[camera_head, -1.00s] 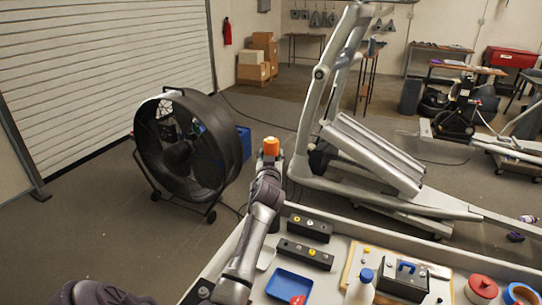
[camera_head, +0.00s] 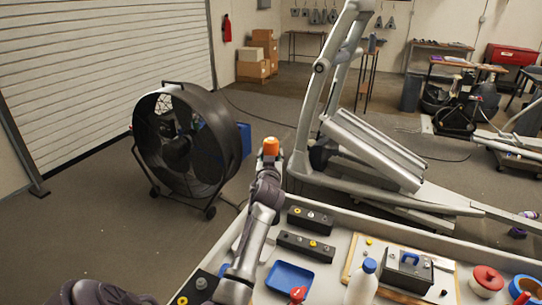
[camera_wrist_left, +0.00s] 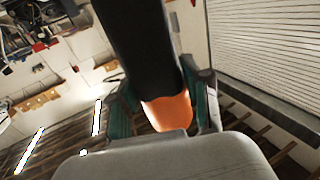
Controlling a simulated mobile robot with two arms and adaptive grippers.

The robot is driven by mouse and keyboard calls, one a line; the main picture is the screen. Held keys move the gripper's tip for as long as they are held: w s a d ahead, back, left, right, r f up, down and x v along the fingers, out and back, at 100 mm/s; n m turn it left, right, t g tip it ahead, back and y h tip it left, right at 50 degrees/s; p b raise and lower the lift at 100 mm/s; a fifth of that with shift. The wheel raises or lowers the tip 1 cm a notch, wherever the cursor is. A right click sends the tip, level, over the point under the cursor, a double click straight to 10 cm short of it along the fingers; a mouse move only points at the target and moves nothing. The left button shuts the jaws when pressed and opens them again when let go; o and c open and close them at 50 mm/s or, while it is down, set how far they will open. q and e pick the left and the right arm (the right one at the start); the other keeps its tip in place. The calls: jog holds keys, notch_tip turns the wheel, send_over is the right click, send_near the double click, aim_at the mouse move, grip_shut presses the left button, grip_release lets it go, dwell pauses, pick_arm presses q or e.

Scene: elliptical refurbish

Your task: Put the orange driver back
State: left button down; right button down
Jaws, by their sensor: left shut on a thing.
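My left gripper (camera_head: 270,155) is raised above the far left edge of the workbench and is shut on the orange driver (camera_head: 271,146). In the head view only the driver's orange end shows above the fingers. In the left wrist view the driver's orange part (camera_wrist_left: 170,112) sits between the two teal-padded fingertips of the left gripper (camera_wrist_left: 163,100), and a thick black part (camera_wrist_left: 138,40) extends toward the top of the picture. The rest of the driver is hidden by the gripper. My right gripper is not in view.
The workbench holds a blue tray (camera_head: 290,278), black blocks with round tops (camera_head: 305,246), a white bottle (camera_head: 362,284), a blue-handled box (camera_head: 407,271) and a red-lidded round container (camera_head: 487,281). A large fan (camera_head: 183,150) and a grey exercise machine (camera_head: 370,150) stand beyond.

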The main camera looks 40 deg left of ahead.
pick_arm(q)
jog(key=shift+f, duration=0.25)
dwell(0.3)
jog(key=shift+f+b, duration=1.5)
jog(key=shift+b, duration=0.1)
jog(key=shift+f, duration=0.15)
